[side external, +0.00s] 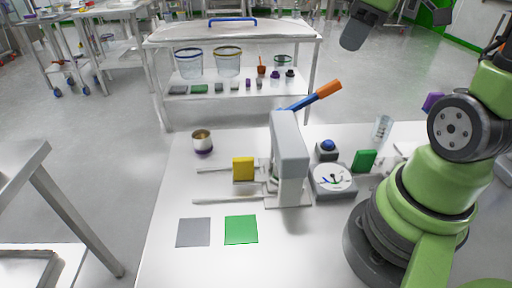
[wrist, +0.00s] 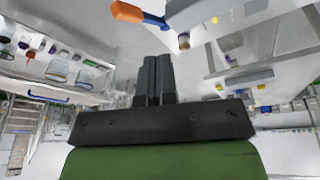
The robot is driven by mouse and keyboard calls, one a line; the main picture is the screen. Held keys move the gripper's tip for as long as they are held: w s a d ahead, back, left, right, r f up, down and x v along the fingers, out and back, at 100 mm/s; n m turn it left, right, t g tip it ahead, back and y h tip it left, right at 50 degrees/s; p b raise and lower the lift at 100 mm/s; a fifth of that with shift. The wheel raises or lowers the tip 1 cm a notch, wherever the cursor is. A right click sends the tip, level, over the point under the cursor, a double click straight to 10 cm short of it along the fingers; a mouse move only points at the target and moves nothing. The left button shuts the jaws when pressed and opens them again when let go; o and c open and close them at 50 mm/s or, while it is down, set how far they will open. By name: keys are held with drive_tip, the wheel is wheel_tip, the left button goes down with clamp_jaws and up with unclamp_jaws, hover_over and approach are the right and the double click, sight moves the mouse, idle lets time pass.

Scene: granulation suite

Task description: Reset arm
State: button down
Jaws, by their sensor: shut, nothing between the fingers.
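My gripper (side external: 352,38) shows at the top right of the side external view, raised well above and behind the white table (side external: 175,262). In the wrist view its two dark fingers (wrist: 155,80) stand side by side, pressed together with nothing between them. The lever also shows at the top of the wrist view (wrist: 128,12). My green arm rises at the right and partly leaves the picture.
The table carries a metal cup (side external: 202,143), a yellow block (side external: 243,169), a round dial (side external: 333,178), a blue button (side external: 327,146), a green block (side external: 363,160), and flat grey (side external: 193,232) and green (side external: 241,229) squares. A cart (side external: 235,33) with tubs stands behind. The front left tabletop is clear.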

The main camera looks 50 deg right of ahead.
drive_tip(key=s+a+r+m+t, duration=0.1)
drive_tip(key=s+a+m+t, duration=0.1)
drive_tip(key=a, duration=0.5)
drive_tip(key=s+a+r+m+t+y, duration=0.1)
drive_tip(key=s+a+m, duration=0.2)
drive_tip(key=a+m, duration=0.2)
drive_tip(key=shift+s+a+r+m+t, duration=0.4)
drive_tip(key=shift+a, duration=0.45)
